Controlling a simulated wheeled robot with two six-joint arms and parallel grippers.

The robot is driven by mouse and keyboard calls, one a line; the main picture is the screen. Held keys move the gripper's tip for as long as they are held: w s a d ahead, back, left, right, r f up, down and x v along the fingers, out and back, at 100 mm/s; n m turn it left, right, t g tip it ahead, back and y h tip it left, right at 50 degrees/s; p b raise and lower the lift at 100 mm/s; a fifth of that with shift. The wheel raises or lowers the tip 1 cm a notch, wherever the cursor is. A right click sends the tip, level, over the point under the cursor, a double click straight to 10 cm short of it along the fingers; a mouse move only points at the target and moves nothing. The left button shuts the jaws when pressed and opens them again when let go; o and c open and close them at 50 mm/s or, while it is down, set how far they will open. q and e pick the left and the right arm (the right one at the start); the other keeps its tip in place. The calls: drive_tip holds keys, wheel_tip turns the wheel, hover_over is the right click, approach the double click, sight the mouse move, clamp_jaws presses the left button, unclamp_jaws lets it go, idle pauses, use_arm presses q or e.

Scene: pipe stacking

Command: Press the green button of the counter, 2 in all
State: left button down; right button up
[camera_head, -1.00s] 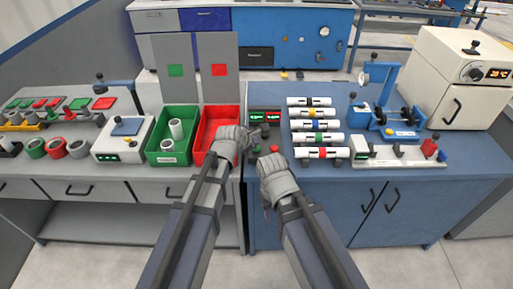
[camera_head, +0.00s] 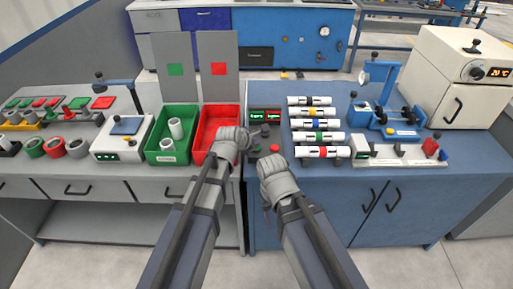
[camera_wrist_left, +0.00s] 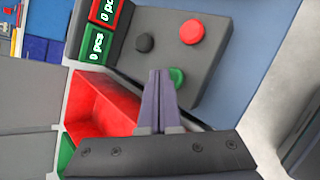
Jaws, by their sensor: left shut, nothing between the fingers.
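The counter (camera_head: 265,139) is a dark box between the red bin and the white pipes. In the left wrist view it has a black button (camera_wrist_left: 145,42), a red button (camera_wrist_left: 192,31) and a green button (camera_wrist_left: 178,77). Its two displays (camera_wrist_left: 98,45), one framed red and one green, appear to read 0 pcs. My left gripper (camera_wrist_left: 160,72) is shut and empty, its fingertips over or beside the green button, partly hiding it. I cannot tell whether they touch. My right gripper (camera_head: 272,163) hangs in front of the counter, its fingers unclear.
The red bin (camera_head: 215,114) and the green bin (camera_head: 165,156), which holds pipes, stand left of the counter. Several white pipes with coloured bands (camera_head: 315,138) lie on a rack to the right. A blue fixture and a white oven stand further right.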

use_arm(q)
drive_tip(key=shift+f+b, duration=0.45)
idle(0.6)
drive_tip(key=shift+r, duration=0.1)
drive_tip(key=shift+r+p, duration=0.75)
drive_tip(key=shift+p, duration=0.15)
wheel_tip(320, 180, up, 5)
drive_tip(key=p, duration=0.5)
idle(2.4)
wheel_tip(320, 180, up, 4)
drive_tip(key=p, duration=0.3)
drive_tip(key=shift+p, duration=0.4)
drive_tip(key=shift+f, duration=0.2)
